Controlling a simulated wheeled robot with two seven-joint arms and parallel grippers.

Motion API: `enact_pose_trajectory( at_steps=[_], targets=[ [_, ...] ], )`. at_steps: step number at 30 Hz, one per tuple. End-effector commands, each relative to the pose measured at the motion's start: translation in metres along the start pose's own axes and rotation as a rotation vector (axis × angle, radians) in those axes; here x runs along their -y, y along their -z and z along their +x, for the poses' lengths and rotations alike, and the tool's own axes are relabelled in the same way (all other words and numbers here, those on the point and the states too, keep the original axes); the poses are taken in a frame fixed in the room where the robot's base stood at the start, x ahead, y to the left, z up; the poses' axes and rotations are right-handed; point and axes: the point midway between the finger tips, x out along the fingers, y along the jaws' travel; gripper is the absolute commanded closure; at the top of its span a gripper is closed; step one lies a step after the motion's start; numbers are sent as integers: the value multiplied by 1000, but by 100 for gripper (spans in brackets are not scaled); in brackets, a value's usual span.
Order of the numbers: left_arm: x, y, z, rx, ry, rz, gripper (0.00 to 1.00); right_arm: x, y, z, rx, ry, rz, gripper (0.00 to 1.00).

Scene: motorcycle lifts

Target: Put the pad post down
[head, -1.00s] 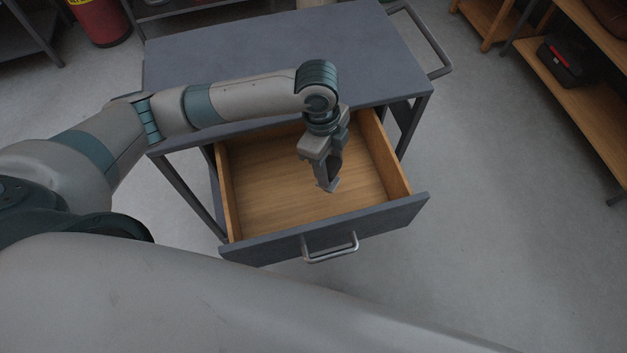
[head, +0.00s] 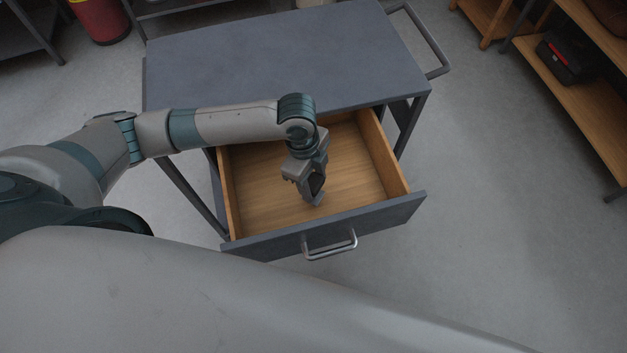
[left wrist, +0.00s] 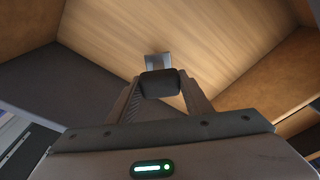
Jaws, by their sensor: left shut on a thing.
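My left gripper (head: 314,192) points down inside the open drawer (head: 235,207) of the grey cart. In the left wrist view its two fingers are shut on the pad post (left wrist: 160,84), a short dark block with a small grey metallic square end showing beyond it. The post's end is over the bare wooden drawer floor; I cannot tell whether it touches. In the head view the post is mostly hidden by the fingers. My right gripper is not in view.
The drawer floor (head: 345,185) is bare around the gripper, with wooden side walls and a grey front with a metal handle (head: 329,245). The cart top (head: 270,60) is clear. Wooden shelving with a dark case (head: 565,60) stands at the right.

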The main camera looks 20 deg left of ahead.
Motion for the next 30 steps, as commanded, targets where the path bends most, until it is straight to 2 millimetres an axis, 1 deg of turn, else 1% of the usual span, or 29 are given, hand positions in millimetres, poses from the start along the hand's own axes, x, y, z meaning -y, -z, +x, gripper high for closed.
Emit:
enact_pose_trajectory(
  at_steps=[4,15,16,17,18,26,30],
  targets=[
    [0,-1,8,0,1,1,81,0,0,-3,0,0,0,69],
    [0,-2,11,0,1,1,81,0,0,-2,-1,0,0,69],
    [0,-2,11,0,1,1,48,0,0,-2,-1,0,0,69],
    [0,-2,11,0,1,1,41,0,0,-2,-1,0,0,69],
    [0,-2,11,0,1,1,36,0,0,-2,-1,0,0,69],
    [0,-1,11,0,1,1,36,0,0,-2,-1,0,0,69],
    [0,-1,7,-1,2,2,36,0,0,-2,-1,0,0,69]
  ],
)
